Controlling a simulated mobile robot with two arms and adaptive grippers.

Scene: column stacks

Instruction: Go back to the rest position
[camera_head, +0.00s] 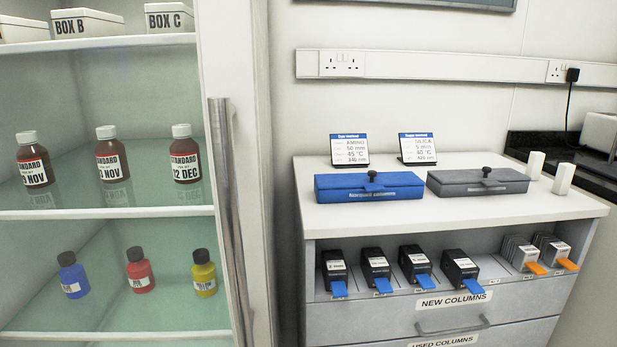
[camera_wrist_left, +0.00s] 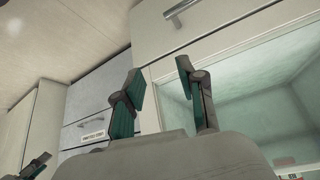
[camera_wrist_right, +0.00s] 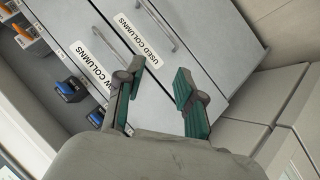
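My left gripper (camera_wrist_left: 163,88) shows in the left wrist view, its two green-padded fingers apart with nothing between them. Cabinet fronts and the glass cabinet lie beyond it. My right gripper (camera_wrist_right: 160,90) shows in the right wrist view, also with its fingers apart and empty. The drawer unit's front, with its NEW COLUMNS label (camera_wrist_right: 92,70) and USED COLUMNS label (camera_wrist_right: 144,38), lies beyond it. Neither gripper shows in the head view. At the left edge of the left wrist view, part of another dark gripper-like piece (camera_wrist_left: 36,165) shows, probably of my other arm.
A glass-shelved cabinet (camera_head: 110,214) with bottles and boxes stands left in the head view. The drawer unit (camera_head: 460,226) at right carries a blue case (camera_head: 368,188), a grey case (camera_head: 478,182) and two signs. Several column boxes (camera_head: 376,266) stand in its open shelf. Both drawers look shut.

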